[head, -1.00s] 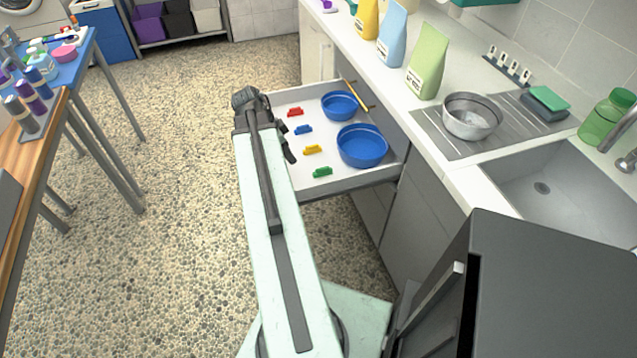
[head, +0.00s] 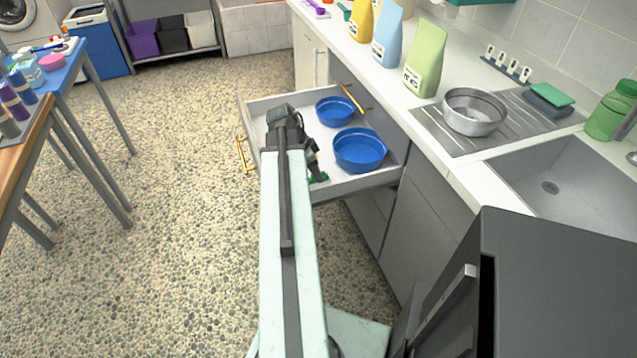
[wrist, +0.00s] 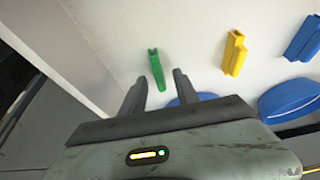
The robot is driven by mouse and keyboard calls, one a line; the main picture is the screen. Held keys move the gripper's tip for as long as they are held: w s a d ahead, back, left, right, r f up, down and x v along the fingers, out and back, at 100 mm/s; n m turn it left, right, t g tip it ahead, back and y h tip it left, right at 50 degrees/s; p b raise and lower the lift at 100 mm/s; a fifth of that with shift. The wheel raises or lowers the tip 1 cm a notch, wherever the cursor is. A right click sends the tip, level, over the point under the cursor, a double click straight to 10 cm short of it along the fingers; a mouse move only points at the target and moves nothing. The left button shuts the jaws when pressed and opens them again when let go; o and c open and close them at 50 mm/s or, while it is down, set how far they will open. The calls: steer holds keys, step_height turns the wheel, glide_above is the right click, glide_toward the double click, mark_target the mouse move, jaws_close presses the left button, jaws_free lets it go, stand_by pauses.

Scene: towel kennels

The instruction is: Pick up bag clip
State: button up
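A green bag clip (wrist: 157,70) lies on the white drawer floor. In the wrist view it is just beyond my gripper (wrist: 160,86), lined up with the gap between the fingertips. My gripper is open and empty. A yellow clip (wrist: 234,53) and a blue clip (wrist: 303,40) lie to the right in the wrist view. In the head view my arm covers most of the clips, and only part of the green clip (head: 319,177) shows beside my wrist. No red clip shows now.
The open drawer (head: 255,106) also holds two blue bowls (head: 360,164) (head: 334,104), close to the clips. Its walls rise around them. The counter (head: 440,160) stands to the right with bags and a metal bowl. Speckled floor (head: 170,220) is free to the left.

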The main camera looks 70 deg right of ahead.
steer(key=shift+b+x, duration=0.35)
steer(key=shift+x, duration=0.65)
steer(key=shift+r, duration=0.1)
jaws_close()
step_height(320, 180, up, 54)
steer(key=m+y+p, duration=0.4)
steer(key=m+p, duration=0.6)
steer(key=p, duration=4.4)
steer(key=shift+m+g, duration=0.3)
steer(key=shift+g, duration=0.1)
